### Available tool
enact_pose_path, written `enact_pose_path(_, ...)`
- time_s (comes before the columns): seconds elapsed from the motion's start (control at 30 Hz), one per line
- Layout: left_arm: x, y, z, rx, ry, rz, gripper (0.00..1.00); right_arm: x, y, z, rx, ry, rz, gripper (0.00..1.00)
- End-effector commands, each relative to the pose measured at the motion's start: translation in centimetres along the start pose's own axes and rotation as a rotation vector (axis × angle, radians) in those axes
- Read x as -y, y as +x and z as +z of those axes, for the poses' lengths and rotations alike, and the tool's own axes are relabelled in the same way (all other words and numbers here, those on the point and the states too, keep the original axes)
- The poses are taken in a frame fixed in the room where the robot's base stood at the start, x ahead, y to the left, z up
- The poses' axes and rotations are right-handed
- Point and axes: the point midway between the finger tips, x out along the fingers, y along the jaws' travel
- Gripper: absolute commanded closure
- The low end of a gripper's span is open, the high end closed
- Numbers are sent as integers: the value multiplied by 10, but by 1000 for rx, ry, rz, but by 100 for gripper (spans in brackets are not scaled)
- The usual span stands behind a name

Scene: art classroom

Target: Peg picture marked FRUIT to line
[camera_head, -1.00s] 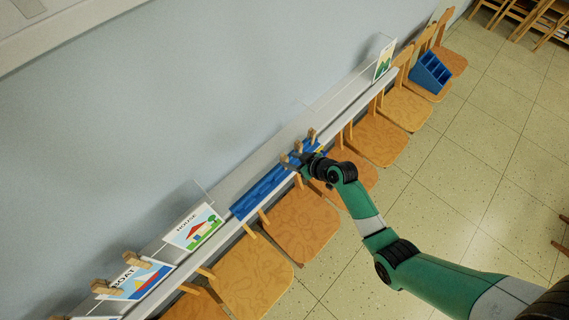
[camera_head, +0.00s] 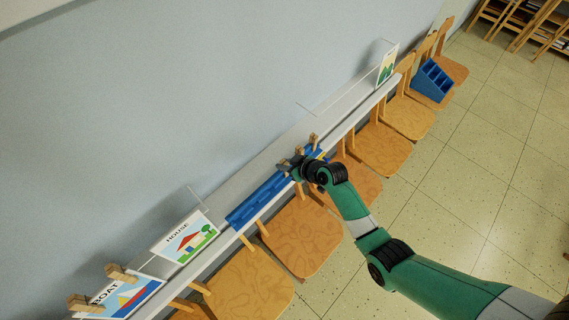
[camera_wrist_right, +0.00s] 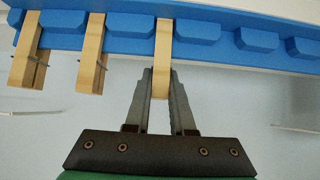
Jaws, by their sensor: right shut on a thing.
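My right gripper (camera_wrist_right: 161,84) is shut on a wooden peg (camera_wrist_right: 162,55), which stands in the blue rack (camera_wrist_right: 220,36) along its edge. Two more wooden pegs (camera_wrist_right: 28,52) (camera_wrist_right: 91,58) sit in the same rack to the left in the right wrist view. In the head view, my right gripper (camera_head: 292,166) is at the far part of the blue rack (camera_head: 258,200) on the ledge. A picture marked HOUSE (camera_head: 186,238) and one marked BOAT (camera_head: 128,296) stand nearer. I cannot read the word FRUIT on any picture. My left gripper is out of view.
Two pegs (camera_head: 122,272) (camera_head: 82,302) are at the BOAT picture's top. A green-and-white picture (camera_head: 386,68) stands at the ledge's far end. Wooden chairs (camera_head: 302,236) line the ledge. A blue compartment box (camera_head: 433,82) sits on a far chair.

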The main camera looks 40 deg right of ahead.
Motion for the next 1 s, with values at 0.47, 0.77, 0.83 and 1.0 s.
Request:
enact_pose_path(0.47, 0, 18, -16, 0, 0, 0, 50, 0, -17, -19, 0, 0, 0, 100)
enact_pose_path(0.77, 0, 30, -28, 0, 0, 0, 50, 0, -29, -32, 0, 0, 0, 100)
enact_pose_path(0.83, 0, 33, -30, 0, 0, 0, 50, 0, -31, -36, 0, 0, 0, 100)
enact_pose_path(1.0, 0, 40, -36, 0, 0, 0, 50, 0, -38, -43, 0, 0, 0, 100)
